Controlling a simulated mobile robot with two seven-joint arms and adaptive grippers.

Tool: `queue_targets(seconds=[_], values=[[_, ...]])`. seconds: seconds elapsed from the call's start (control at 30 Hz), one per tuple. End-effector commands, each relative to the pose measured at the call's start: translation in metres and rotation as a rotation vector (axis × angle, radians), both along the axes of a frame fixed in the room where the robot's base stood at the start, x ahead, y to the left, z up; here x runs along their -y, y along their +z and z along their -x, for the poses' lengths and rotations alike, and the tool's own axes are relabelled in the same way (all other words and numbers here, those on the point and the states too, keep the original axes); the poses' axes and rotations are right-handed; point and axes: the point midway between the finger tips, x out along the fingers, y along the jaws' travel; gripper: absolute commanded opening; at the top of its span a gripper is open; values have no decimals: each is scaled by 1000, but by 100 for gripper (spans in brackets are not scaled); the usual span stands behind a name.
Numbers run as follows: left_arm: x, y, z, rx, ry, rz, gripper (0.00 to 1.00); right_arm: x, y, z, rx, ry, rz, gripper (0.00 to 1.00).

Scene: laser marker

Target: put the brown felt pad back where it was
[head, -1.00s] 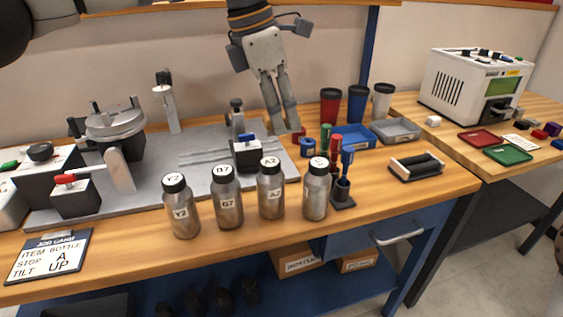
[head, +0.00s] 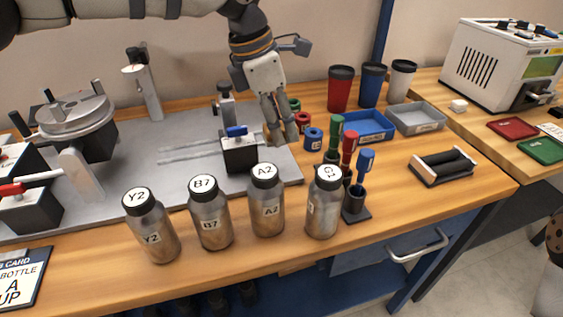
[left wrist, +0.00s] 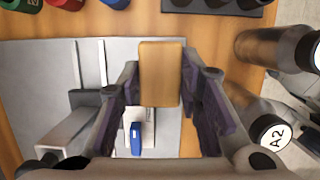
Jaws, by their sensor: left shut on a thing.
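The brown felt pad (left wrist: 161,73) is a flat brown rectangle held between the two fingers of my left gripper (left wrist: 160,95) in the left wrist view. In the head view my left gripper (head: 281,138) points down above the right end of the grey machine plate (head: 185,175). It is just right of the black block with a blue lever (head: 239,155). The pad is mostly hidden by the fingers there. I cannot tell how high it is above the plate. My right gripper is not in view.
Bottles Y2 (head: 152,228), B7 (head: 210,215), A2 (head: 267,203) and a fourth (head: 323,207) stand along the front. A stamp stand (head: 356,205) is right of them. Small coloured rolls (head: 313,140), cups (head: 341,90) and a blue tray (head: 362,127) stand behind right.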

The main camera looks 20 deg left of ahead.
Motion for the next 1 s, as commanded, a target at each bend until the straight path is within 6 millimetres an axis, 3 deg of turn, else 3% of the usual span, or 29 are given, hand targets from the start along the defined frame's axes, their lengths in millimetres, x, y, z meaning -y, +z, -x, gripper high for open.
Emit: queue_targets(seconds=[0.4,0.77,0.8,0.83,0.87,1.0], values=[[0,-73,0,3,0,0,6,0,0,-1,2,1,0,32],[1,-76,0,4,0,2,6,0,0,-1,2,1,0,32],[1,-76,0,5,-1,1,41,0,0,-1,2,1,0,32],[1,-76,0,5,-1,1,48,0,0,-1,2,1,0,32],[1,-76,0,5,-1,1,53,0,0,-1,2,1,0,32],[0,-76,0,5,-1,1,53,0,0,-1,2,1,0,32]])
